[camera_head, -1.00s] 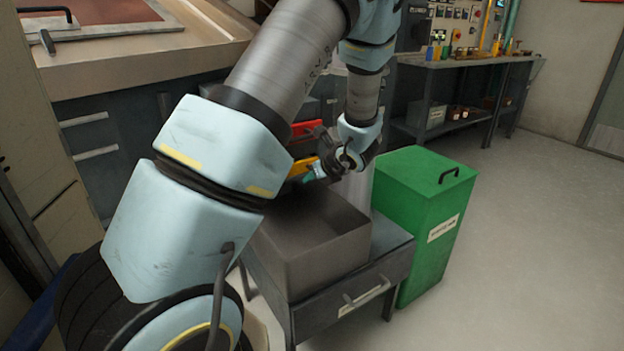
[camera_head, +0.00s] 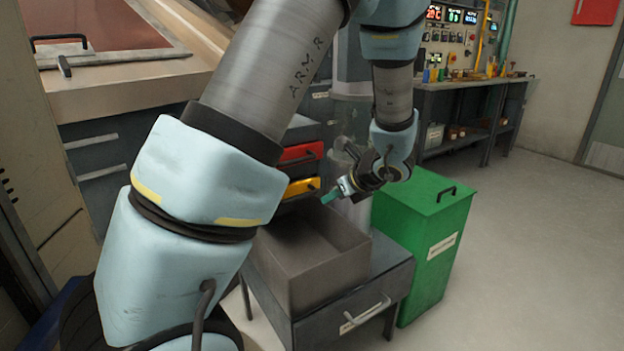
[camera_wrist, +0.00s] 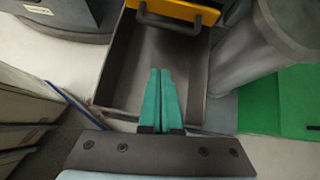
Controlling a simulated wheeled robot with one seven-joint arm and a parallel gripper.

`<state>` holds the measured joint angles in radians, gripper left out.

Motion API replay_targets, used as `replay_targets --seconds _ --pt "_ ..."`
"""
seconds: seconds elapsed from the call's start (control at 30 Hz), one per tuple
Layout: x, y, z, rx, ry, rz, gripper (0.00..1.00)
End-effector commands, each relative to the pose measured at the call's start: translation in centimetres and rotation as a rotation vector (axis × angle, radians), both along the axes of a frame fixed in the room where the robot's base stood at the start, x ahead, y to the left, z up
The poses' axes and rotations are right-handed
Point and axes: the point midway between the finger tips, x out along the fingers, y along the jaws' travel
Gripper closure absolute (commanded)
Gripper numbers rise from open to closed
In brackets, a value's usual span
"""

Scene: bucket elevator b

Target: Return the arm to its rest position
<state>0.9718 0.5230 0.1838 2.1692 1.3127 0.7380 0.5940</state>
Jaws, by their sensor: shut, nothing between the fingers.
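My gripper (camera_head: 328,197) is in the air above the far side of an open grey box, pointing left and down in the head view. In the wrist view its two teal fingers (camera_wrist: 160,100) lie together, shut, with nothing between them. My arm is bent and fills the left and middle of the head view. The grey box (camera_head: 325,275) looks empty in the head view and stands on a small dark table with a drawer (camera_head: 355,312). It also shows behind the fingers in the wrist view (camera_wrist: 118,72).
A green lidded bin (camera_head: 435,240) stands right of the small table. Red (camera_head: 300,152) and yellow (camera_head: 300,187) fronts lie behind the gripper. A workbench (camera_head: 470,84) stands at the back. The floor at right is clear.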

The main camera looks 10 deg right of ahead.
Motion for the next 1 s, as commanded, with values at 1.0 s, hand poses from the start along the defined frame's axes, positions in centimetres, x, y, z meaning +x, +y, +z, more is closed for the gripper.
replay_targets --seconds 1.0 --pt "-13.5 19.4 13.5 -1.216 -0.233 2.222 1.0"
